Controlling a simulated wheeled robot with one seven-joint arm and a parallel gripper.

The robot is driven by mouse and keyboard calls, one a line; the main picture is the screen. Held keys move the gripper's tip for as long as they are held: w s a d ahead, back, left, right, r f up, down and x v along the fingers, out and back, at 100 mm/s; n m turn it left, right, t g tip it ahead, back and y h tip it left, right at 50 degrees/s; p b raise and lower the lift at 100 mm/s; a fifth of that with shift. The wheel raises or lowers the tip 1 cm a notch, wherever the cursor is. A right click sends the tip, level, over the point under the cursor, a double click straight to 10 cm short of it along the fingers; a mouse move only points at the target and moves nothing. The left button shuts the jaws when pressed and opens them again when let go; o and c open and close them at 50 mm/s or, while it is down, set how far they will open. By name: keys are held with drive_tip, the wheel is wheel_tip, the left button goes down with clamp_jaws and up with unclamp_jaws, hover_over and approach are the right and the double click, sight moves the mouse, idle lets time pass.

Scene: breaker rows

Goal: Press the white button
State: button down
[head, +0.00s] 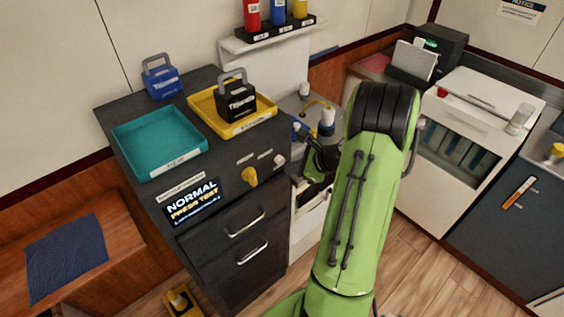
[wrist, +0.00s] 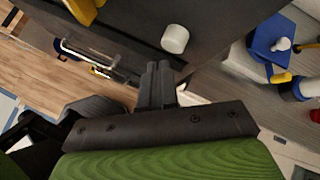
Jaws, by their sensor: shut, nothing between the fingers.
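The white button (head: 280,160) is a small round knob on the front face of the dark cabinet (head: 290,140), near its right edge. In the wrist view the white button (wrist: 175,38) is a short cylinder standing out from the dark panel, just beyond my fingertips. My gripper (wrist: 159,66) is shut and empty, with a visible gap between its tips and the button. In the head view my gripper (head: 305,135) is partly hidden by my own green arm, to the right of the button.
Drawer handles (head: 247,224) stick out below. A teal tray (head: 160,140) and a yellow tray (head: 232,112) stand on top. A blue-based item (wrist: 272,45) is at right.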

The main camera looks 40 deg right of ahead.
drive_tip(key=shift+w, duration=0.1)
idle(0.7)
drive_tip(key=shift+w+p, duration=0.35)
drive_tip(key=shift+w+p, duration=0.45)
drive_tip(key=shift+w, duration=0.45)
idle(1.1)
drive_tip(key=shift+s, duration=1.25)
drive_tip(key=s, duration=0.5)
idle(0.4)
